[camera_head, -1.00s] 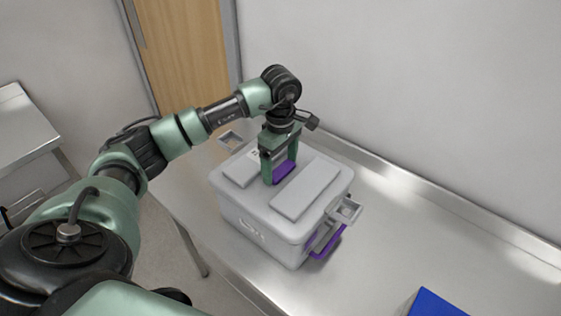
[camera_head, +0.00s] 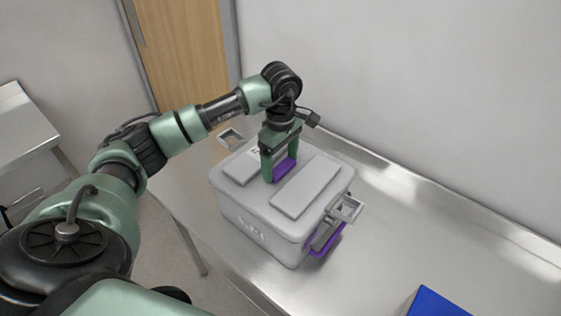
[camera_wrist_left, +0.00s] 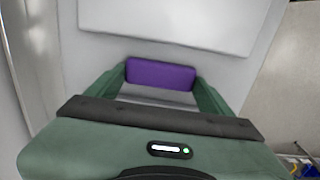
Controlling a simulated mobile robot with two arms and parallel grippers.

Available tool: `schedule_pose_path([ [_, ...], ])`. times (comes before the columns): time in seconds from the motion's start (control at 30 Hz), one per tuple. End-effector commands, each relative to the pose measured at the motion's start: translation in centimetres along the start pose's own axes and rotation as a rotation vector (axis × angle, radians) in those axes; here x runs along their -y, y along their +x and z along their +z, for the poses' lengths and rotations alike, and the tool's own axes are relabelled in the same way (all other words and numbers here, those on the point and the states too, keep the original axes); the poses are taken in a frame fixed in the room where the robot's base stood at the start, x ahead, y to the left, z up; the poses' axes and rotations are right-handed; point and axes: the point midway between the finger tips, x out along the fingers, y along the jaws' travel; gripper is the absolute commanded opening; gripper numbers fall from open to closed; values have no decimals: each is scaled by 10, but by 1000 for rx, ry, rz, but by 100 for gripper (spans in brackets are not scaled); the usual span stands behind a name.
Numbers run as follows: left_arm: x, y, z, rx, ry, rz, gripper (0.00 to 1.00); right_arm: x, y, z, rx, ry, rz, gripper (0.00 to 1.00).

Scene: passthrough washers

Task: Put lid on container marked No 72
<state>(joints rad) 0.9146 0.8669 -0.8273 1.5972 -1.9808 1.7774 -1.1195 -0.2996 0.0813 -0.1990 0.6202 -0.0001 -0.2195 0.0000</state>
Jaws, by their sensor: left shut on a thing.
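A white container (camera_head: 262,232) stands on the metal table, with faint dark marking on its front that I cannot read clearly. A light grey lid (camera_head: 306,187) with raised panels lies over its top, and the lid also fills the upper left wrist view (camera_wrist_left: 165,22). My left gripper (camera_head: 278,177) points down at the middle of the lid and is shut on the lid's purple handle (camera_head: 286,168). The handle shows between the fingers in the left wrist view (camera_wrist_left: 161,74). Whether the lid is fully seated is hard to tell. My right gripper is not in view.
Open latches stick out from the container, one at the right (camera_head: 346,208) above a purple side handle (camera_head: 329,243), another at the back left (camera_head: 231,138). A blue object (camera_head: 436,303) lies at the bottom right. The metal table (camera_head: 430,230) is clear to the right.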

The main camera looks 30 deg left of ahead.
Motion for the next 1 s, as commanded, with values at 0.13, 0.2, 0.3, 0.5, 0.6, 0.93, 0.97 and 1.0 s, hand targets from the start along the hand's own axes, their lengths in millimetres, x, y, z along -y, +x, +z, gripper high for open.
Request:
schedule_pose_path([
  [0.13,-1,0,0,1,0,3,9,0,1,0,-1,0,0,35],
  [0.2,-1,1,0,0,0,3,9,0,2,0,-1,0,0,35],
  [0.3,-1,4,0,0,0,3,9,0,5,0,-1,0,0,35],
  [0.5,0,10,0,0,0,3,9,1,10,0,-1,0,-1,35],
  [0.6,0,12,0,1,0,4,9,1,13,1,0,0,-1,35],
  [0.93,0,14,0,1,0,4,9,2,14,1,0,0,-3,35],
  [0.97,0,14,0,1,0,4,9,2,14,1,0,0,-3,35],
  [1.0,0,14,0,1,0,4,9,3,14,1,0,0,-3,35],
])
